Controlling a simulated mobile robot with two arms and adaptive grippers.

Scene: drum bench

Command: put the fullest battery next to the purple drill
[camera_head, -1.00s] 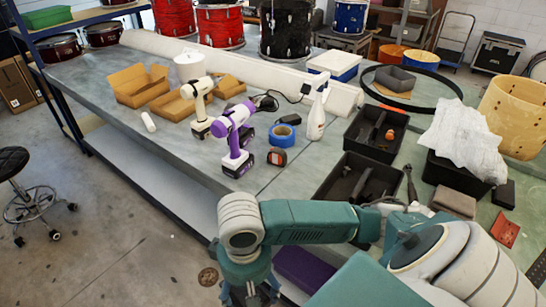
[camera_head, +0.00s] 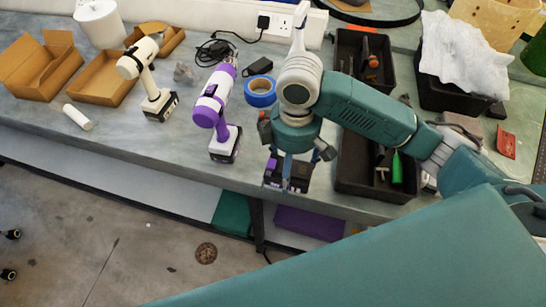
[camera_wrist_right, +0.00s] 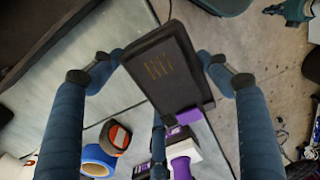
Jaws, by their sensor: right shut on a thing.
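The purple and white drill (camera_head: 215,105) stands upright on the bench, on its black battery base. Its purple part shows at the bottom of the right wrist view (camera_wrist_right: 180,165). My right gripper (camera_head: 289,168) is right of the drill, near the bench's front edge. It is shut on a dark battery (camera_head: 299,181) with a purple part. In the right wrist view the battery (camera_wrist_right: 165,75) sits between the two fingers, with several small marks on its face. It is apart from the drill; its exact height above the bench is unclear. My left gripper is not in view.
A white drill (camera_head: 150,75) stands farther left. Blue tape (camera_head: 260,92) lies behind my gripper, and an orange and black tape measure (camera_wrist_right: 116,136) is beside it. A black tray of tools (camera_head: 350,178) stands to the right. Bench between drill and front edge is clear.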

